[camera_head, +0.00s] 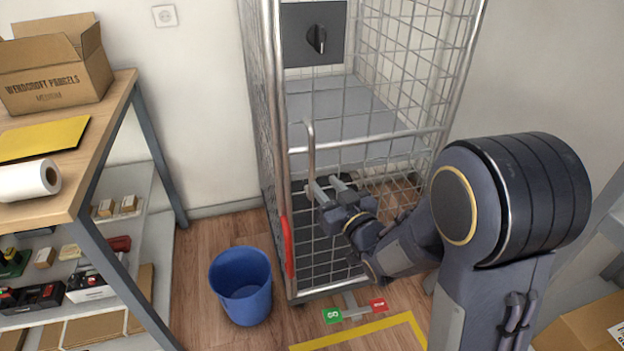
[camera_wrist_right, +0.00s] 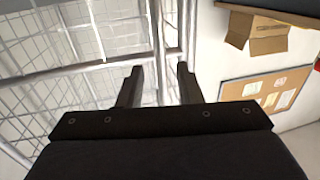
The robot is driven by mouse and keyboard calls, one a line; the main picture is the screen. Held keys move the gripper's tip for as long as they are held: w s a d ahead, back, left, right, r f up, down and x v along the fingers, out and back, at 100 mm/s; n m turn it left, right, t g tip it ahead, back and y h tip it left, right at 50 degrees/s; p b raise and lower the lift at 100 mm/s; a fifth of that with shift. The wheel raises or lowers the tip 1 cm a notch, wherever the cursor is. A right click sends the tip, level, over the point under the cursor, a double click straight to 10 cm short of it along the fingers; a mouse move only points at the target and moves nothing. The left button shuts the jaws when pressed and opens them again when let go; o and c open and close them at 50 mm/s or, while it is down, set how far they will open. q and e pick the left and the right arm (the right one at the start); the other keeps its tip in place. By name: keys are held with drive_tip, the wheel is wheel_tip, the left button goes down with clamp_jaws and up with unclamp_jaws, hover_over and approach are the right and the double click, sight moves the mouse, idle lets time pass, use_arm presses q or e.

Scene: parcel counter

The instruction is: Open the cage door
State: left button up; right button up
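The wire cage (camera_head: 277,110) stands against the wall, its mesh front door (camera_head: 385,135) facing me and apparently shut. A dark plate with a black knob (camera_head: 317,39) is at the top of the door, the knob pointing upright. A curved grey handle (camera_head: 310,145) is on the door's left side. My right gripper (camera_head: 328,189) is open at the handle's lower end. In the right wrist view the open fingers (camera_wrist_right: 158,85) point at the cage's metal bars; I cannot tell if the handle is between them. My left gripper is not in view.
A blue bin (camera_head: 242,287) stands on the floor left of the cage. A wooden-topped table (camera_head: 105,125) with a carton and paper roll is at left. A red bar (camera_head: 288,247) is on the cage's left post. Green and red floor marks (camera_head: 355,311) lie before the cage.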

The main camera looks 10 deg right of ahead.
sight(313, 170)
drive_tip(key=x, duration=0.7)
drive_tip(key=shift+w+a, duration=0.1)
drive_tip(key=shift+w, duration=0.15)
drive_tip(key=shift+r, duration=0.1)
clamp_jaws()
